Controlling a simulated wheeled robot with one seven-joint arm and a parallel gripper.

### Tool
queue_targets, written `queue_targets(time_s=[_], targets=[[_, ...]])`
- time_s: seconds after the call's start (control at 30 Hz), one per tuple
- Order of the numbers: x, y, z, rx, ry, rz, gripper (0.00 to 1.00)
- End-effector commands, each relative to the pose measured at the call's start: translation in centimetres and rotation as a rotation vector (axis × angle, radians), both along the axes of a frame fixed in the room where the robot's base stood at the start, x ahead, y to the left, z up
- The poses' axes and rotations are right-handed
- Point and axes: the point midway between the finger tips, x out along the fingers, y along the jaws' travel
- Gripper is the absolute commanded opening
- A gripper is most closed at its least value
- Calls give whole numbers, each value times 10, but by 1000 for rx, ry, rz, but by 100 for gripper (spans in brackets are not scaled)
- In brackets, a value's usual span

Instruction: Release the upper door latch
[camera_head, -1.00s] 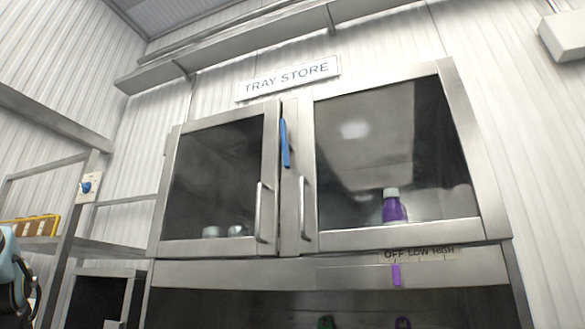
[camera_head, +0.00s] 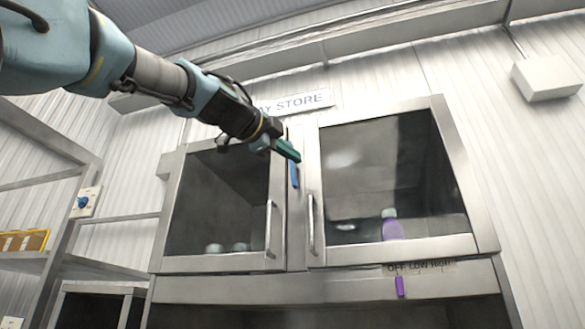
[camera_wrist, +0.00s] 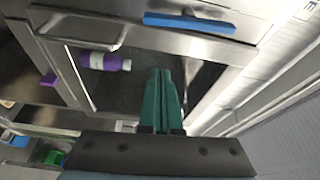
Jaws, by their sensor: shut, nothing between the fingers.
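The blue latch (camera_head: 295,173) is on the upper part of the post between the two glass doors of the steel cabinet. It hangs nearly upright in the head view and also shows as a blue bar at the top of the wrist view (camera_wrist: 190,22). My gripper (camera_head: 290,151), with green fingers, is shut and empty. It overlaps the latch's upper end in the head view. In the wrist view the fingertips (camera_wrist: 160,75) are apart from the bar. The left door (camera_head: 225,205) and right door (camera_head: 385,190) both look closed.
A purple-and-white bottle (camera_head: 391,225) stands behind the right door's glass. Handles (camera_head: 269,230) (camera_head: 311,225) stick out on both doors. A purple slider (camera_head: 399,286) sits under the OFF LOW HIGH label. A rack (camera_head: 60,225) stands at left.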

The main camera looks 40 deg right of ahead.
Motion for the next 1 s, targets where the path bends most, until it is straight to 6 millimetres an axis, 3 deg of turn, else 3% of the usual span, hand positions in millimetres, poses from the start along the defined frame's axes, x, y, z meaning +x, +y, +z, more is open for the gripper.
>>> queue_targets(time_s=[0.43,0.7,1.0], targets=[[21,-83,8,5,4,0,0],[48,-65,-1,3,4,6,0],[54,-60,-2,2,3,2,0]])
